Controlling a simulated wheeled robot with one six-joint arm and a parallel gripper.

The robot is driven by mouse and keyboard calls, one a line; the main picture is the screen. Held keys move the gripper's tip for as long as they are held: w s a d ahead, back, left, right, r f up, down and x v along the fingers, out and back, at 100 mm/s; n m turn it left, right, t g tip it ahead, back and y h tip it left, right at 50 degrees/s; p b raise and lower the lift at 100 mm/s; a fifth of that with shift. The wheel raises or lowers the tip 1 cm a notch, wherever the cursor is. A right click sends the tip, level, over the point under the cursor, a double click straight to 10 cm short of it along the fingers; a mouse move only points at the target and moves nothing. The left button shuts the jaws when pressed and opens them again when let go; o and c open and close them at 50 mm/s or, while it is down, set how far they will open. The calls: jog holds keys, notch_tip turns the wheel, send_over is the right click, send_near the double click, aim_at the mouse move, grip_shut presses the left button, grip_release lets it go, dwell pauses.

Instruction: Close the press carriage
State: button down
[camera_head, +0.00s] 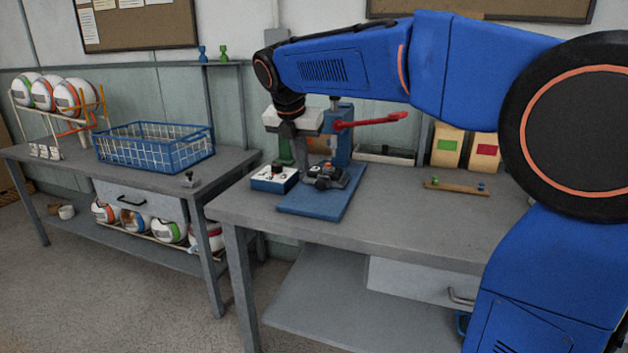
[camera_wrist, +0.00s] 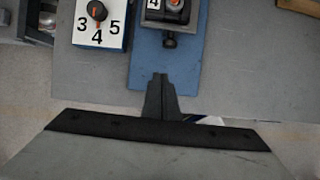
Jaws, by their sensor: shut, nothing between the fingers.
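The press stands on the right-hand workbench, with a blue base plate (camera_head: 305,203), a blue upright (camera_head: 341,135) and a red lever (camera_head: 375,121) sticking out to the right. The dark press carriage (camera_head: 330,178) sits low on the plate, with an orange-marked knob on top. In the wrist view the carriage (camera_wrist: 168,12) is at the top, cut by the frame edge, with a small black knob (camera_wrist: 169,42) on its near side. My gripper (camera_wrist: 160,77) is shut and empty over the blue plate, on the near side of that knob and apart from it in the picture.
A white dial box (camera_head: 274,178) with numbers stands left of the carriage. A wooden strip with small pegs (camera_head: 456,187) and two bins (camera_head: 447,146) are to the right. A blue basket (camera_head: 155,148) is on the left table. The bench front is clear.

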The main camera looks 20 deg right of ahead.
aim_at(320, 176)
jog(key=x, duration=0.3)
jog(key=s+x, duration=0.1)
jog(key=x, duration=0.2)
jog(key=s+x, duration=0.1)
jog(key=x, duration=0.2)
jog(key=shift+a+f, duration=0.1)
jog(key=shift+f, duration=0.35)
jog(key=w+d, duration=0.2)
jog(key=shift+w+f, duration=0.2)
jog(key=shift+w, duration=0.1)
jog(key=shift+w+d+r, duration=0.1)
jog(key=shift+w+d, duration=0.15)
jog(key=shift+w, duration=0.2)
jog(key=w+d, duration=0.1)
jog(key=w, duration=0.1)
jog(key=w+d, duration=0.2)
jog(key=shift+w, duration=0.1)
jog(key=shift+r, duration=0.1)
